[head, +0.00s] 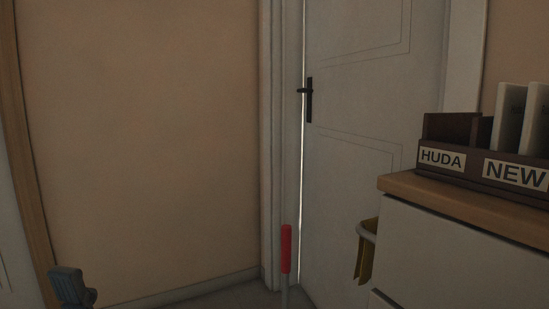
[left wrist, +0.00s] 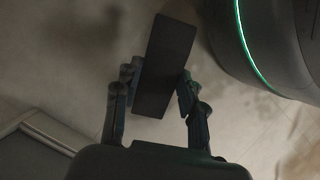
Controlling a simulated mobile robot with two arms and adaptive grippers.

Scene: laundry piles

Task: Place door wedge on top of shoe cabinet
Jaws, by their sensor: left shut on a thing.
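In the left wrist view, a dark, flat, long block, which looks like the door wedge (left wrist: 170,48), sits between the fingers of my left gripper (left wrist: 160,80). The gripper is shut on it, and the wedge sticks out past the fingertips above the floor. In the head view, a white cabinet with a wooden top (head: 432,200), likely the shoe cabinet, stands at the right. A blue-grey part of my left arm shows at the bottom left of the head view, well away from the cabinet. My right gripper is not in view.
A dark organizer (head: 463,170) labelled HUDA and NEW, with white items, stands on the cabinet top. Yellow cloth (head: 366,252) hangs beside the cabinet. A red-topped pole (head: 286,249) stands before the white door (head: 350,160). The front strip of the cabinet top is bare.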

